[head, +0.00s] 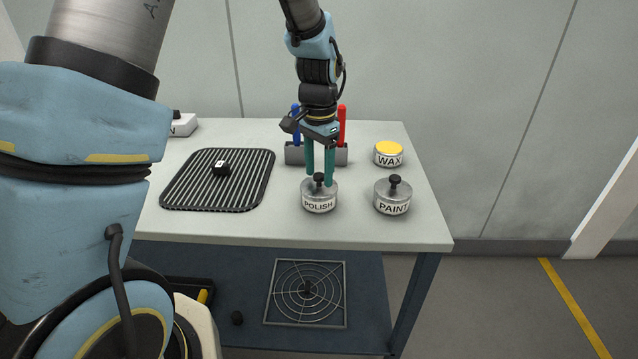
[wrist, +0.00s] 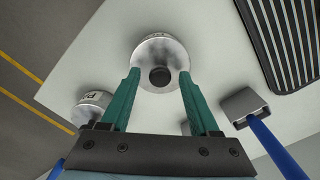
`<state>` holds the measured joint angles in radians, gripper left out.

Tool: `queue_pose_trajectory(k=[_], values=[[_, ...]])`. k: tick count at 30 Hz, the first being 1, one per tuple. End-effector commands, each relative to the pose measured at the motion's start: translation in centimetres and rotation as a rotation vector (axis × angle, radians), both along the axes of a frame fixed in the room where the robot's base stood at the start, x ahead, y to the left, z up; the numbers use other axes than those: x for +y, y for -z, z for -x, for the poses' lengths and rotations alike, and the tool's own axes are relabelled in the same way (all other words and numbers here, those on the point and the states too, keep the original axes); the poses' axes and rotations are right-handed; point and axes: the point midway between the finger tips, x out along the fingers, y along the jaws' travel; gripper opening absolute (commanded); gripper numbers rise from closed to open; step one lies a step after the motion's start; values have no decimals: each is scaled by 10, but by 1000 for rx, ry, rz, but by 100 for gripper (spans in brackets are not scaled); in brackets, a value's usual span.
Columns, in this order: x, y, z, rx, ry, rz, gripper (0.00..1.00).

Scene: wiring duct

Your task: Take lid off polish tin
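The polish tin (head: 319,201) stands upright on the table, labelled POLISH, with a grey metal lid (head: 309,186) on it. A round black knob (head: 319,177) rises from the lid's middle. In the wrist view the lid (wrist: 160,53) and knob (wrist: 160,77) show from above. My gripper (head: 319,182) points down over the tin, its two green fingers apart. In the wrist view my gripper (wrist: 160,74) has one finger on each side of the knob, with a visible gap on both sides. Nothing is held.
The paint tin (head: 392,199), with a knobbed lid, stands to the right. The wax tin (head: 388,158), with a yellow top, is behind it. A black ribbed mat (head: 185,188) bearing a small black block lies left.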

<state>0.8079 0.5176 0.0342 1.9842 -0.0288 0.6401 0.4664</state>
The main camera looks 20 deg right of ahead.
Motion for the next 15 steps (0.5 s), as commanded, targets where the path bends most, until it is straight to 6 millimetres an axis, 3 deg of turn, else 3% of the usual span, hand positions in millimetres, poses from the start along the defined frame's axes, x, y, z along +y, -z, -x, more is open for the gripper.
queue_pose_trajectory(k=[2,15], values=[[0,0,0,0,0,0,51],[0,0,0,0,0,0,2]])
